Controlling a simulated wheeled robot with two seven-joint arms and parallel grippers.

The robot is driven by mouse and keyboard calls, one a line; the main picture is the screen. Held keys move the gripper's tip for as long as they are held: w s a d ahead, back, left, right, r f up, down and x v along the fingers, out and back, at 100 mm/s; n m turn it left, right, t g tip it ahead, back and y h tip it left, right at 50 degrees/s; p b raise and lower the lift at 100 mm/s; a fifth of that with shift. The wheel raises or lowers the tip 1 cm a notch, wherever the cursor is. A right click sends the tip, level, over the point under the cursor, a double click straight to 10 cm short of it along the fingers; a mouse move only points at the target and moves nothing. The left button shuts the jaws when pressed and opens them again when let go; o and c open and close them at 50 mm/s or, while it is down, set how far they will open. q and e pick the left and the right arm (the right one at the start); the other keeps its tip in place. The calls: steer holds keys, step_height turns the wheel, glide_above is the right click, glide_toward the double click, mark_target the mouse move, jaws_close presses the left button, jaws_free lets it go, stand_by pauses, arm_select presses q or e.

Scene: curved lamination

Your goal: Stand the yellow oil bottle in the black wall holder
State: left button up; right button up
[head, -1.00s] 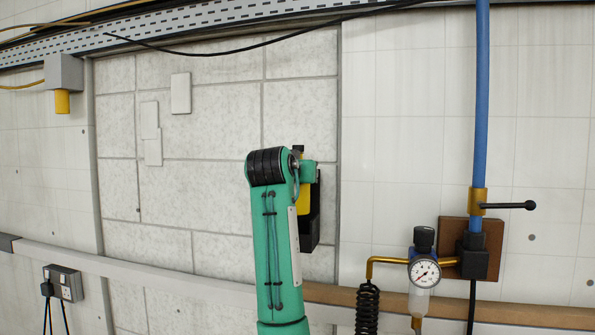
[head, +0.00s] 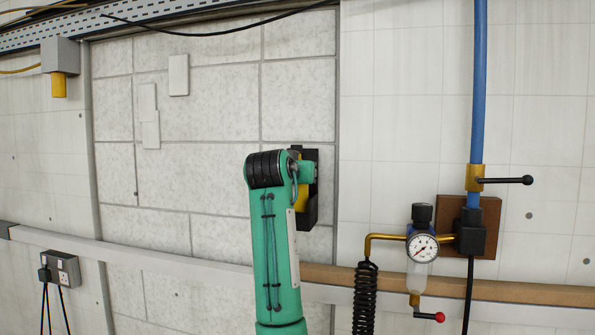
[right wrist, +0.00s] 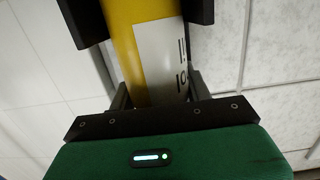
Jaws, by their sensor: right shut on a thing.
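The yellow oil bottle (head: 301,198) shows as a yellow strip beside my right wrist in the head view, in front of the black wall holder (head: 309,213). My arm hides most of it. In the right wrist view the bottle (right wrist: 122,45) has a white label with dark marks and runs up out of the picture. My right gripper (right wrist: 145,22) is shut on it, with a black finger on each side. The head view does not show whether the bottle's base sits inside the holder or in front of it. My left gripper is not in view.
A pressure gauge (head: 422,247) with a black coiled hose (head: 365,300) is right of the holder. Farther right are a blue pipe (head: 478,90) and a valve lever (head: 508,180). A rail (head: 420,285) runs below. The tiled wall left of the holder is mostly clear.

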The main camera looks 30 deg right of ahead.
steer(key=shift+w+d+f+b, duration=0.15)
steer(key=shift+f+b, duration=0.15)
steer(key=shift+f, duration=0.4)
steer(key=shift+d+f+b, duration=0.1)
steer(key=shift+f+b, duration=0.2)
steer(key=shift+f, duration=0.35)
stand_by(0.4)
steer(key=o, duration=1.1)
steer(key=shift+c, duration=0.2)
steer(key=shift+o, duration=0.6)
steer(key=shift+s+d+r, duration=0.15)
steer(key=shift+s+d, duration=0.1)
steer(key=shift+s, duration=0.15)
steer(key=shift+w+a+r, duration=0.1)
steer(key=shift+w+a, duration=0.05)
